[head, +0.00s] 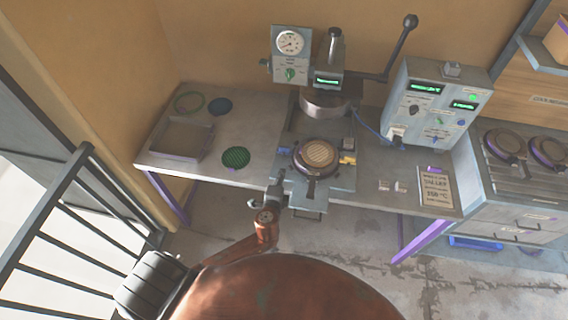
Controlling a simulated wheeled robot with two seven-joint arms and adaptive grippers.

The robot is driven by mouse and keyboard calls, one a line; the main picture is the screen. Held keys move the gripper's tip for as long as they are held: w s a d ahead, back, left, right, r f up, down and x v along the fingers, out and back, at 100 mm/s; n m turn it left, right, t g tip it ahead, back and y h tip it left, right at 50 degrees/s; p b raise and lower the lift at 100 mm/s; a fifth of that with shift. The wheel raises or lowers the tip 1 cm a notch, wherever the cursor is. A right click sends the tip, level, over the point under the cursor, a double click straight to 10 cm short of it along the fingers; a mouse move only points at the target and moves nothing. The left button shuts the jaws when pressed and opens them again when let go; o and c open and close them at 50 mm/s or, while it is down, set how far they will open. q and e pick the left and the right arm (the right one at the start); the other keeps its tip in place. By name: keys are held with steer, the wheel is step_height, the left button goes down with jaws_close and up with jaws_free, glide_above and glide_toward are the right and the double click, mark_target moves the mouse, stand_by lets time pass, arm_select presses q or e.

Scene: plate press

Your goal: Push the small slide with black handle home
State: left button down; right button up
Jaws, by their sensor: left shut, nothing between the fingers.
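The plate press (322,103) stands at the middle of the table against the wall. Its slide (341,184) sticks out toward me at the table's front edge and carries a round plate with a tan patterned disc (318,155). Dark parts show at the near side of the plate, but I cannot tell which is the black handle. My left gripper (279,178) is shut and empty, just left of the slide's front end. I cannot tell whether it touches the slide. My right gripper is not in view.
A control box (438,104) stands right of the press, with a long lever (398,48) above. A shallow tray (181,139) and a green disc (236,157) lie left. Small blocks and a printed card (436,191) lie right. Railings (50,205) stand at far left.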

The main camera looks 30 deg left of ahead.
mark_target(286, 162)
arm_select(q)
steer(key=x, duration=0.9)
steer(key=shift+r, duration=0.1)
steer(key=shift+w, duration=0.45)
steer(key=shift+a, duration=0.1)
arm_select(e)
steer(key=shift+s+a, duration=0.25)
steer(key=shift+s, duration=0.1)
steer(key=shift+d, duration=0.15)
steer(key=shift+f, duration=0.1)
